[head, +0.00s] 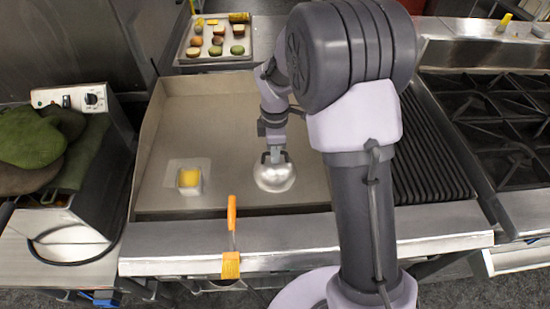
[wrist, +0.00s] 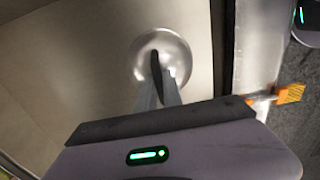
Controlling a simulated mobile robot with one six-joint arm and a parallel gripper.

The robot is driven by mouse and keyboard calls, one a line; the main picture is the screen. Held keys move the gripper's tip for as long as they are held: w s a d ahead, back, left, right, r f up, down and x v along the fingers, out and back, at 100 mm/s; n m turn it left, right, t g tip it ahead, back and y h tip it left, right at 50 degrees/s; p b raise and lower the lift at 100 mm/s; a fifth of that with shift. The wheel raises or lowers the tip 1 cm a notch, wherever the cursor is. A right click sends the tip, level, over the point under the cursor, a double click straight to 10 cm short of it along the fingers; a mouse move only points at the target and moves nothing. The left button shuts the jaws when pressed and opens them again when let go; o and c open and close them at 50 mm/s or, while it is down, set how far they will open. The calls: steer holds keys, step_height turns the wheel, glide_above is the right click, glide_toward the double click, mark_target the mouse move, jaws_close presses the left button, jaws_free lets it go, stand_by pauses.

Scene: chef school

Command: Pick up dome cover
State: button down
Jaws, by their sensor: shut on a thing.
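The dome cover (head: 275,179) is a shiny, round silver metal dome. It is on or just above the flat griddle surface (head: 225,115) near its front edge; I cannot tell whether it touches. My gripper (head: 274,156) is directly over the dome, shut on its top. In the wrist view the dome cover (wrist: 178,45) shows around my gripper (wrist: 158,75), whose fingers meet at the dome's middle.
An orange-handled brush (head: 231,264) lies over the front edge. A tray of several food pieces (head: 216,42) is behind. A stove with black grates (head: 495,120) is right, and a steel appliance (head: 75,170) left.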

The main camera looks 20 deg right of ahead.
steer(key=r, duration=0.1)
steer(key=r+p, duration=0.2)
steer(key=r, duration=0.1)
steer(key=shift+s+a, duration=0.15)
steer(key=shift+s, duration=0.2)
steer(key=s+a+r+p, duration=0.1)
steer(key=s+a, duration=0.2)
steer(key=s, duration=0.4)
steer(key=s+a+p, duration=0.1)
steer(key=s+a, duration=0.2)
steer(key=s, duration=0.4)
steer(key=w+d+r+m+b, duration=0.2)
steer(key=w+d+m+b, duration=0.4)
steer(key=m, duration=0.9)
steer(key=w, duration=0.3)
steer(key=shift+d+m, duration=0.15)
steer(key=shift+m, duration=0.25)
